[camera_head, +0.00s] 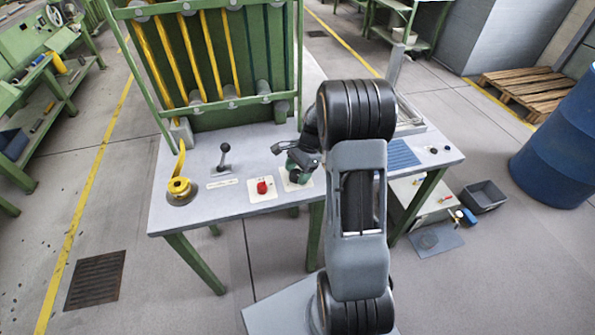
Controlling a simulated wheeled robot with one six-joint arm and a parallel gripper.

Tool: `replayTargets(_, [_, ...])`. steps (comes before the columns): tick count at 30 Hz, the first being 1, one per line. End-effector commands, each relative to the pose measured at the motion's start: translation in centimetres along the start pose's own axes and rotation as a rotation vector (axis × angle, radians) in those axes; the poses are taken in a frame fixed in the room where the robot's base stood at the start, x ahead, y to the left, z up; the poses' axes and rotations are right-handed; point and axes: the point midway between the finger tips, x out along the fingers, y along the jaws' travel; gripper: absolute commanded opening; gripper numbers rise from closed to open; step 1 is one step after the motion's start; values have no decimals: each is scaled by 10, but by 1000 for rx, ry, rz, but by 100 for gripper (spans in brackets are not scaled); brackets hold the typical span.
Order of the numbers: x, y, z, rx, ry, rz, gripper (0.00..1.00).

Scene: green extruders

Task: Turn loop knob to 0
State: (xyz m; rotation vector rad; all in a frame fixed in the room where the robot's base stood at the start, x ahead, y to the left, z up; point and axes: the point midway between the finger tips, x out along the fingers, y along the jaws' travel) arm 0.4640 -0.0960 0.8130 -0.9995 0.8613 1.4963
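A dark green, rounded knob (293,175) sits on a pale plate (291,186) on the table top, right of the red button. I take it to be the loop knob; its pointer and any scale marks are hidden or too small to read. My gripper (298,166) is at the knob, over its upper side. My arm comes in from the right and covers part of the area. I cannot tell whether the fingers touch the knob or how far apart they are.
A red button (262,187), a black lever (224,158) and a yellow fixture (180,187) stand left on the grey table (222,208). A green frame with yellow strips (205,50) rises behind. A blue panel (402,154) lies right of my arm. A blue barrel (560,140) stands far right.

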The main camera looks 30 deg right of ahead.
Motion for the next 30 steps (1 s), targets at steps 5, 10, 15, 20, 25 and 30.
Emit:
replayTargets(5, [0, 0, 0, 0, 0, 0, 46])
replayTargets(10, [0, 0, 0, 0, 0, 0, 29])
replayTargets(15, [0, 0, 0, -5, 0, 2, 26])
replayTargets(20, [-1, 0, 0, -44, 0, 19, 26])
replayTargets(25, [-2, -1, 1, -140, -1, 59, 26])
replayTargets(30, [-2, -2, 1, -280, -1, 118, 26])
